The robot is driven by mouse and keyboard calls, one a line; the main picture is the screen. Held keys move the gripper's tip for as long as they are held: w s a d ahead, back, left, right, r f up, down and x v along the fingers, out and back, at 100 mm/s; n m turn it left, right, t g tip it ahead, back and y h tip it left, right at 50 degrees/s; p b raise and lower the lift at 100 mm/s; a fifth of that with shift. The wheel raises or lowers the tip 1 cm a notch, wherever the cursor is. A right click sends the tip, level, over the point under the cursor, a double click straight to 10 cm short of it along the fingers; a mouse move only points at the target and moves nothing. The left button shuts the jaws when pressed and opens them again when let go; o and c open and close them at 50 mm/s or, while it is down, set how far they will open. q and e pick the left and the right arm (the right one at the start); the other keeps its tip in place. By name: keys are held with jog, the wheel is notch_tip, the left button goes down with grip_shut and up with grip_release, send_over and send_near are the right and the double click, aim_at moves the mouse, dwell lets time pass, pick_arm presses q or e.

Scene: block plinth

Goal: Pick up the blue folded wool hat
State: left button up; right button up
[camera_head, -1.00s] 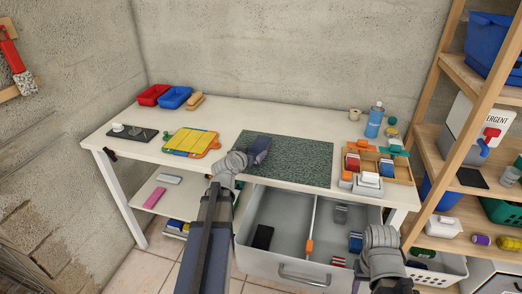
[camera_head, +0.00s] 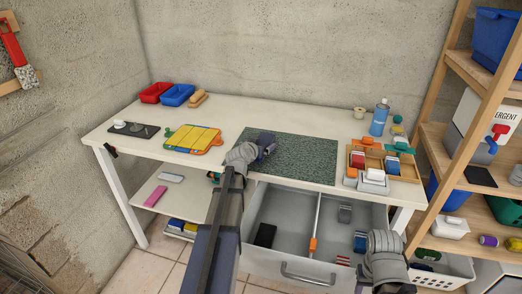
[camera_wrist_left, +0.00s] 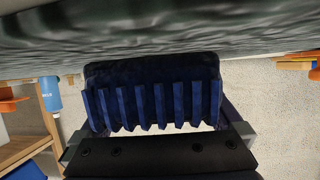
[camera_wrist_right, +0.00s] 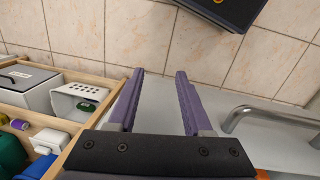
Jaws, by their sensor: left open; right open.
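The blue folded wool hat (camera_wrist_left: 150,92) is dark navy with a ribbed edge. In the left wrist view it lies between the fingers of my left gripper, close against the mat surface. My left gripper (camera_head: 266,145) is open around it, at the left part of the green speckled mat (camera_head: 305,158). In the head view the gripper and wrist hide most of the hat. Whether the fingers touch it, I cannot tell. My right gripper (camera_wrist_right: 160,75) is open and empty, low in front of the table by the open drawer.
The open grey drawer (camera_head: 292,277) sticks out below the table and holds small items. A yellow board (camera_head: 193,138) lies left of the mat. A wooden organiser (camera_head: 405,168) and a blue bottle (camera_head: 379,118) stand on the right. Wooden shelves (camera_head: 455,135) rise at far right.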

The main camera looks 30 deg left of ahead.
pick_arm(q)
jog(key=shift+s, duration=0.1)
jog(key=shift+c, duration=0.2)
jog(key=c, duration=1.2)
jog(key=shift+r, duration=0.2)
